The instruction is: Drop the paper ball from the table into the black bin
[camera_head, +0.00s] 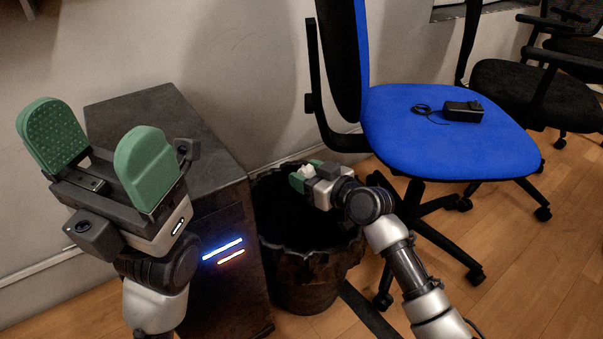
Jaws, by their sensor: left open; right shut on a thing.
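The black bin (305,285) stands on the wooden floor in the middle of the view, its mouth lined with a dark bag. My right gripper (301,175) is over the bin's opening, near its back rim. It is shut on a small white thing, the paper ball (306,171), which shows only partly between the green fingertips. My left gripper (98,148) is raised at the left, open and empty, its two green finger pads well apart. The table is not in view.
A dark computer tower (215,200) stands close against the bin's left side. A blue office chair (440,135) with a black adapter (463,111) on its seat is right of the bin. Black chairs (530,95) stand behind. Free floor (540,270) lies at the right.

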